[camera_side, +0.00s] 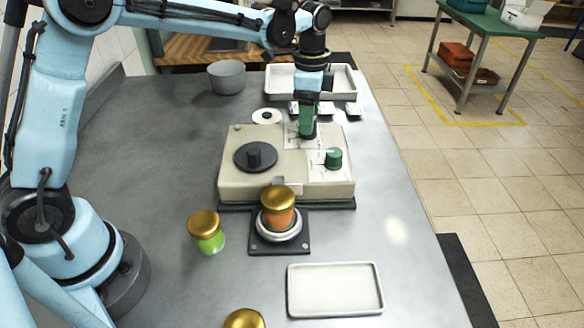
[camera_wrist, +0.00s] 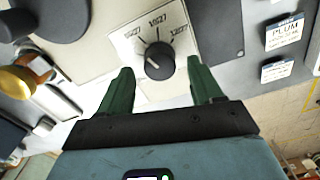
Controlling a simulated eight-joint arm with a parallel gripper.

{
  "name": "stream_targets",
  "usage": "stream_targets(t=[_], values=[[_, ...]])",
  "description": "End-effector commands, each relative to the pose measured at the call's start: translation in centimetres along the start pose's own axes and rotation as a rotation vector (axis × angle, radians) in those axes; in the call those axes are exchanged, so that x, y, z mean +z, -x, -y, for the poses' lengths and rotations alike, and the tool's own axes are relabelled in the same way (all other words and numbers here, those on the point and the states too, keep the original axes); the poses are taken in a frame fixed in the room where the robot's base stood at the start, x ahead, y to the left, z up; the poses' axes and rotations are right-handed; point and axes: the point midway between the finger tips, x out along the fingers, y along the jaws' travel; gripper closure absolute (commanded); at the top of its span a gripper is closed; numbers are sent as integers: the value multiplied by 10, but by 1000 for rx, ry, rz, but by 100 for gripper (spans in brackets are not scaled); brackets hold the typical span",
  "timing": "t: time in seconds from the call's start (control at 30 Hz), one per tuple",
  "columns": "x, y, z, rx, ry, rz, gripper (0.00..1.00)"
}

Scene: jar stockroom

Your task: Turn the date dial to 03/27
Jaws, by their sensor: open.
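The date dial (camera_wrist: 159,61) is a small black knob on a white plate in the wrist view. Several labels ending in /27 fan out along the plate's far side; their first digits are too small to read surely. A pale mark shows on the knob, but I cannot tell which label it points to. My gripper (camera_wrist: 160,68) is open, its two green fingers either side of the knob and apart from it in the picture. In the side view my gripper (camera_side: 306,133) is over the back right of the beige machine (camera_side: 235,184) and hides the dial.
A green knob (camera_side: 333,157) and a large black disc (camera_side: 256,157) are on the machine's top. An orange jar (camera_side: 278,215) stands on the round stand in front, a green jar (camera_side: 206,235) left of it. An empty white tray (camera_side: 335,290) lies at front right.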

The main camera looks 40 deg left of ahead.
Motion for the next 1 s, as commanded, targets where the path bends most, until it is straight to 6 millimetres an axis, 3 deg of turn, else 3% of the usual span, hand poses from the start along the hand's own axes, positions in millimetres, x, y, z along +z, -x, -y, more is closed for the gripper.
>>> stream_targets(t=[0.2, 0.47, 0.83, 1.0], values=[[0, -14, 0, 0, 0, 0, 35], [0, -14, 0, 0, 0, 0, 35], [0, -14, 0, 0, 0, 0, 88], [0, -14, 0, 0, 7, 0, 91]])
